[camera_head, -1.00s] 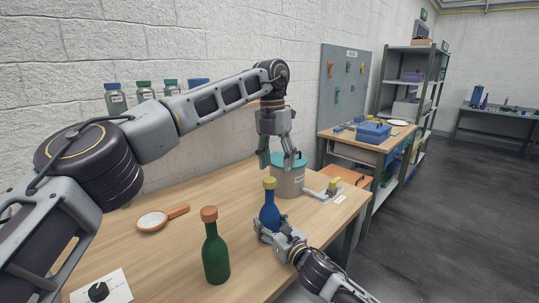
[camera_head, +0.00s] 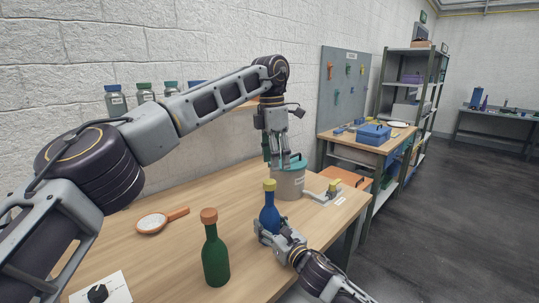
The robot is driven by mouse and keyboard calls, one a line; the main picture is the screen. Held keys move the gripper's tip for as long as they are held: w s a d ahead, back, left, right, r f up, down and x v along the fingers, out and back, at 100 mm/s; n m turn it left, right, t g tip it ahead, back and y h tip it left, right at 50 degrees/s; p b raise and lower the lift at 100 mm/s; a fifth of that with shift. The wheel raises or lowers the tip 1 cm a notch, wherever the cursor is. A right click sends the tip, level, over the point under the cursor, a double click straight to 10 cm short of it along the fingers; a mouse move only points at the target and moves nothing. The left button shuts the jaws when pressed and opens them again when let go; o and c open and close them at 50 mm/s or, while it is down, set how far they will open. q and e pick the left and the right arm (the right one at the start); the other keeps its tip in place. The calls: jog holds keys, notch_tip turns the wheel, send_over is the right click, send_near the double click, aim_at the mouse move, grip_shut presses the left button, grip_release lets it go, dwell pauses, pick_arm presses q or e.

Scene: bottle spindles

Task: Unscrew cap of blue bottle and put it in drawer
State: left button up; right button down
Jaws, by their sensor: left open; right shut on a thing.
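The blue bottle (camera_head: 269,221) stands upright on the wooden table with a yellow cap (camera_head: 270,185) on its neck. My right gripper (camera_head: 263,232) is shut on the bottle's lower body, and its fingers partly hide it. My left gripper (camera_head: 276,163) is open and empty, pointing down above the bottle's cap in the picture, in front of the grey pot with a teal lid. A gap shows between it and the cap. I cannot make out a drawer in this table.
A green bottle (camera_head: 215,256) with an orange cap stands near the front. The grey pot (camera_head: 288,183) is behind the blue bottle. A small fixture (camera_head: 330,191) is at right.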

aim_at(269, 181)
pick_arm(q)
jog(key=m, duration=0.6)
jog(key=shift+a+r, duration=0.25)
jog(key=m, duration=0.7)
jog(key=shift+w+a+y, duration=0.15)
jog(key=shift+a+y, duration=0.15)
jog(key=shift+y, duration=0.1)
jog(key=m, duration=0.6)
jog(key=shift+a+m, duration=0.25)
jog(key=shift+m, duration=0.15)
jog(key=m, duration=0.6)
jog(key=shift+f, duration=4)
jog(key=shift+c, duration=0.4)
